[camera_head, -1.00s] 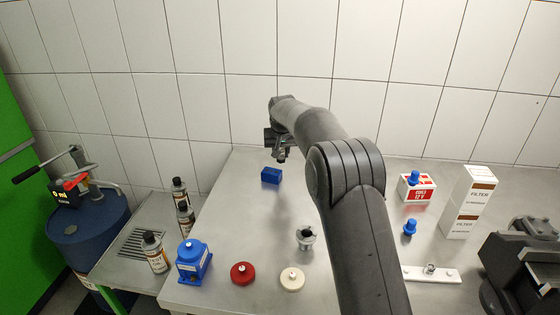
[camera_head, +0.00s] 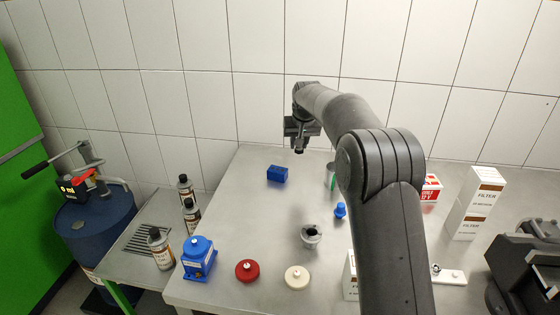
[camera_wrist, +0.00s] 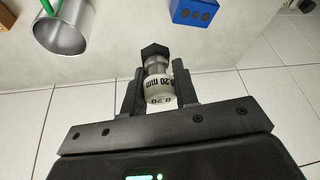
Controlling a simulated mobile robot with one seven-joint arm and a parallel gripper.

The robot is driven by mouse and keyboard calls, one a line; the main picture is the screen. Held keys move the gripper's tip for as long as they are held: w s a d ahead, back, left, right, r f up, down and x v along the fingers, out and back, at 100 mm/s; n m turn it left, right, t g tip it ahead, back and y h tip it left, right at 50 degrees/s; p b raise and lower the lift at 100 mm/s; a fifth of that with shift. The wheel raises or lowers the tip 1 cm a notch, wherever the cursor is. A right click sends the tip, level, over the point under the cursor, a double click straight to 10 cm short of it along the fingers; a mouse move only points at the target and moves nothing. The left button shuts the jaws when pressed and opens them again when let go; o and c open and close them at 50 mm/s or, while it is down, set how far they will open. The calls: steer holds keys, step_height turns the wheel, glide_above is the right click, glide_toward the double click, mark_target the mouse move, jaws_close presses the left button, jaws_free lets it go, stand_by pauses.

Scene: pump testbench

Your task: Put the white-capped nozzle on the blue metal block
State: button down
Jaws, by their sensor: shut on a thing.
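My gripper (camera_head: 300,150) is raised above the back of the grey table. In the wrist view its two fingers (camera_wrist: 160,95) are shut on the nozzle (camera_wrist: 158,82), which has a white cap marked 0.20 mm, a metal collar and a dark hex end pointing away from the gripper. The blue metal block (camera_head: 277,174) sits on the table near the back left, below and slightly left of my gripper. In the wrist view the blue block (camera_wrist: 194,11) shows dark holes and lies apart from the nozzle, toward the top. The nozzle is too small to make out clearly in the head view.
A metal cup (camera_wrist: 66,30) with a green handle stands near the block. A blue plug (camera_head: 340,211), a grey fitting (camera_head: 311,235), a red disc (camera_head: 247,271) and a cream disc (camera_head: 297,277) stand further forward. The tiled wall (camera_head: 250,100) rises behind the table.

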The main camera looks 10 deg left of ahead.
glide_above(277, 169)
step_height(277, 169, down, 5)
steer(key=shift+w+r, duration=0.1)
steer(key=shift+w, duration=0.05)
steer(key=shift+f, duration=1.9)
steer(key=shift+f, duration=0.15)
steer(key=c, duration=1.1)
jaws_free()
